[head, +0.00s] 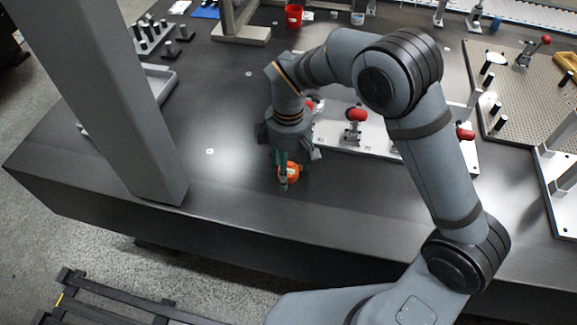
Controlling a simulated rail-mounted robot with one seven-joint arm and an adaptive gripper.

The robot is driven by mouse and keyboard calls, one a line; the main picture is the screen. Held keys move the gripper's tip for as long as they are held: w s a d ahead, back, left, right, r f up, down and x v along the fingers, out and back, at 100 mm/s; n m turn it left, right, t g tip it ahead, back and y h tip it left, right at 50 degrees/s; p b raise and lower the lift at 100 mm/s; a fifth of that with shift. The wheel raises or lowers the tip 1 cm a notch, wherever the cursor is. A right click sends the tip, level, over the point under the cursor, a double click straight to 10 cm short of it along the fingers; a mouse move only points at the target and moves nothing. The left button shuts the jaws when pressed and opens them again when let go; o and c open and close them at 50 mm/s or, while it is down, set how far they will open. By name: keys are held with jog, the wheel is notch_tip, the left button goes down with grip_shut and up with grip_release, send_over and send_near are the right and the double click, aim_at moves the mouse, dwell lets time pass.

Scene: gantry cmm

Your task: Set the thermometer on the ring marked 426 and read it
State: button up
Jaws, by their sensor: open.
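My gripper (282,178) points down over the dark table, near its front edge, with its jaws open. A round orange thing (293,172) is right at the fingertips, partly hidden by a finger. It may be the thermometer, but I see no dial or reading on it. I cannot tell whether it touches the fingers or rests on the table. I cannot make out any ring or the number 426 in the head view.
A light plate with a red-knobbed clamp (355,114) lies just right of my gripper. A grey column (115,95) stands at left. A perforated plate (525,95) with pins is at right. A red cup (293,15) stands at the back. The dark table (205,120) is clear left of my gripper.

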aim_at(288, 169)
notch_tip(288, 169, up, 11)
jog(key=p, duration=0.2)
jog(key=shift+r, duration=0.2)
jog(key=shift+o, duration=0.5)
jog(key=shift+r, duration=0.45)
